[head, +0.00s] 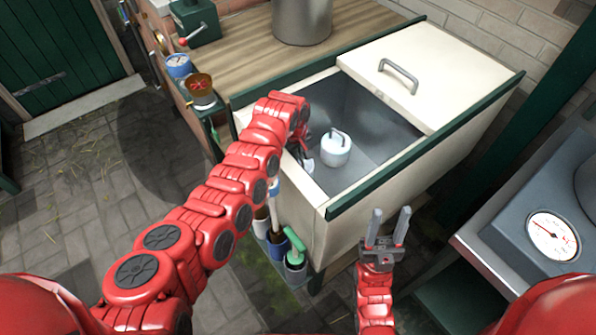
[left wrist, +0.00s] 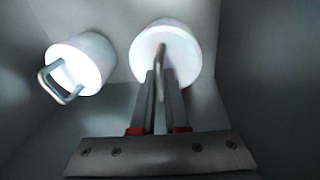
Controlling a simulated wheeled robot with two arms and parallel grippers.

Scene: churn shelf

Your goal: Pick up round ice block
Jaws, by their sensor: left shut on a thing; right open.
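Two white round blocks with metal loop handles are inside the open chest. In the left wrist view, my left gripper (left wrist: 159,85) is shut on the upright handle of the nearer round ice block (left wrist: 185,48). The other white block (left wrist: 78,62) is apart, to the left, with its handle tilted toward the lower left. In the head view, one white block (head: 335,151) shows clearly on the chest floor; my left arm and gripper hide most of the area beside it. My right gripper (head: 389,226) is open and empty, in front of the chest.
The cream chest (head: 400,178) has green-edged rims and a sliding lid (head: 432,76) covering its right part. A wooden counter (head: 240,50) with a metal pot (head: 301,20) stands behind. A scale (head: 553,236) is at right; several small pots (head: 295,262) sit by the chest's front left.

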